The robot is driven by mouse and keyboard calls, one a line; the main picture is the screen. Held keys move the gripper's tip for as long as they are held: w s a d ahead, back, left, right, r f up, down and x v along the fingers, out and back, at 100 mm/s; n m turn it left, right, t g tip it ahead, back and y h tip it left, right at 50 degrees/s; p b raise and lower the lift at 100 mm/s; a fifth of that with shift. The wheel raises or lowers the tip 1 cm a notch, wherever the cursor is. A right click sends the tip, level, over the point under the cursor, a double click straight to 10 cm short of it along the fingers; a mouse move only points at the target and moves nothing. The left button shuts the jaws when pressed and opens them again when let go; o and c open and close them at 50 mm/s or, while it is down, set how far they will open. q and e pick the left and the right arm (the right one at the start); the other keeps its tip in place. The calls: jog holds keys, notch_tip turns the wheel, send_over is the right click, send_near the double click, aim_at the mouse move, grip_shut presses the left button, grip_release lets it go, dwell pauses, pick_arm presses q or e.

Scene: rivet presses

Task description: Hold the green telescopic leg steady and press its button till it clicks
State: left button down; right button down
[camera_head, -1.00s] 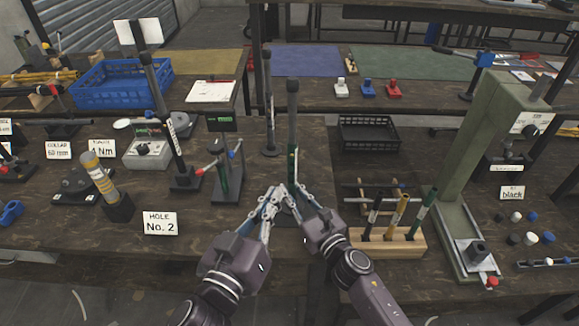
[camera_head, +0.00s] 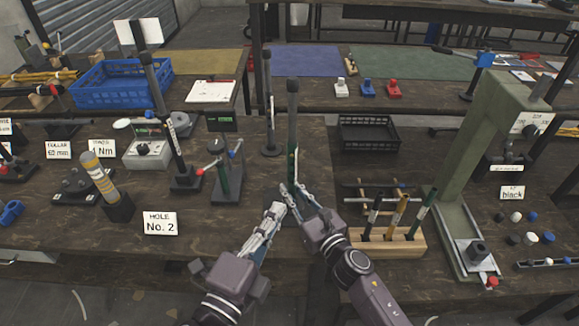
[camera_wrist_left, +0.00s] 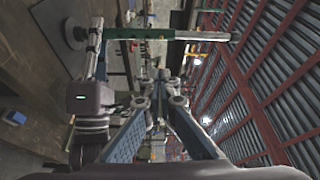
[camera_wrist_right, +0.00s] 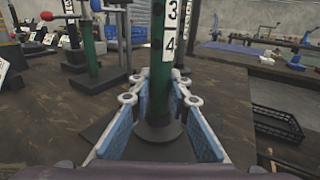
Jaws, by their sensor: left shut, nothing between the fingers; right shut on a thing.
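The green telescopic leg (camera_head: 292,150) stands upright near the table's front edge, with a black upper part and a round dark foot. In the right wrist view the green tube (camera_wrist_right: 157,75) carries a white strip with digits, including 3 and 4. My right gripper (camera_head: 288,192) is shut around its lower part, just above the foot. My left gripper (camera_head: 279,208) is shut and empty, a little to the left and nearer, apart from the leg. In the left wrist view the leg (camera_wrist_left: 150,33) lies across the picture beyond my left fingertips (camera_wrist_left: 163,76). I cannot make out the button.
A wooden rack (camera_head: 400,243) with several tubes stands right of my right gripper. A green press (camera_head: 462,170) is farther right. A small stand with a red knob (camera_head: 200,171) and a "HOLE No. 2" card (camera_head: 160,223) are to the left. A black crate (camera_head: 368,136) is behind.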

pick_arm(q)
jog(key=shift+s+m, duration=0.15)
jog(key=shift+m, duration=0.55)
send_near(292, 155)
jog(key=s+d+x, duration=0.1)
jog(key=x, duration=0.5)
jog(key=shift+w+f, duration=0.2)
jog(key=shift+w, duration=0.4)
